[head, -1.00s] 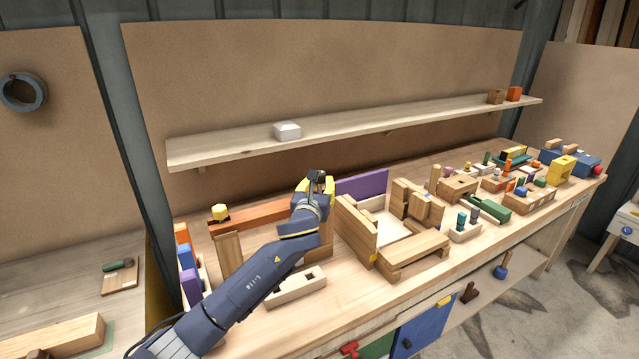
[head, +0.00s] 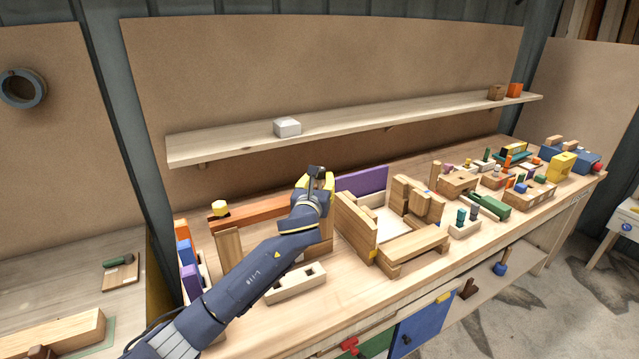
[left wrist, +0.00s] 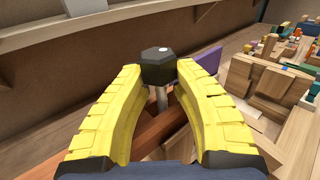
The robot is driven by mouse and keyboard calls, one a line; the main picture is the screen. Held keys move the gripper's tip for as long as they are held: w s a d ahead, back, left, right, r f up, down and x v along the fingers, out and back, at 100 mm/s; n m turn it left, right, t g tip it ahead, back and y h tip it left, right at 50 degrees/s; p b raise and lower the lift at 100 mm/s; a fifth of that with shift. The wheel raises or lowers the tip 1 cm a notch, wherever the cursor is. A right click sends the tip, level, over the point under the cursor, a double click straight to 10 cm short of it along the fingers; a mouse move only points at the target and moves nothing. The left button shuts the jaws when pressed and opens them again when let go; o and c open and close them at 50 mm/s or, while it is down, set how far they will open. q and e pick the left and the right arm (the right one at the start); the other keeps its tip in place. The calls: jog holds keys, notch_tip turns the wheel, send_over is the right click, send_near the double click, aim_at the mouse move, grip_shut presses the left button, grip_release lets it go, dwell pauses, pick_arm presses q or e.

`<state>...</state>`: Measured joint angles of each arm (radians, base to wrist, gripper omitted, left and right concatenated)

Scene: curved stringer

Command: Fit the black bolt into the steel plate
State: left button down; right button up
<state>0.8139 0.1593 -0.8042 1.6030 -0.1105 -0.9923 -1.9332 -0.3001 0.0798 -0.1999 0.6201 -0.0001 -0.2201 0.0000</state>
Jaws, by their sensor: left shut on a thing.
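My left gripper (head: 315,183) has yellow fingers and is raised above the back of the workbench. It is shut on the black bolt (head: 315,171), which sticks up above the fingers. In the left wrist view, the bolt's black hexagonal head (left wrist: 158,66) sits between the two yellow fingertips (left wrist: 160,80), with a thin grey shank below it. I cannot pick out the steel plate in either view. My right gripper is not in view.
A reddish-brown beam (head: 262,210) and a purple board (head: 362,182) stand at the back of the bench. A wooden frame (head: 357,228) lies to the right. A shelf (head: 370,124) runs above. Small toys crowd the right end.

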pick_arm(q)
jog(key=shift+r, duration=1.8)
jog(key=shift+r, duration=0.2)
dwell(0.3)
jog(key=shift+f, duration=2.5)
dwell(0.5)
jog(key=c, duration=1.1)
grip_release()
jog(key=shift+f, duration=0.1)
jog(key=shift+o, duration=0.3)
jog(key=shift+f, duration=0.1)
jog(key=shift+s, duration=0.1)
jog(key=s+a, duration=0.2)
jog(key=s, duration=0.9)
jog(key=shift+s+r, duration=0.25)
jog(key=shift+s, duration=0.1)
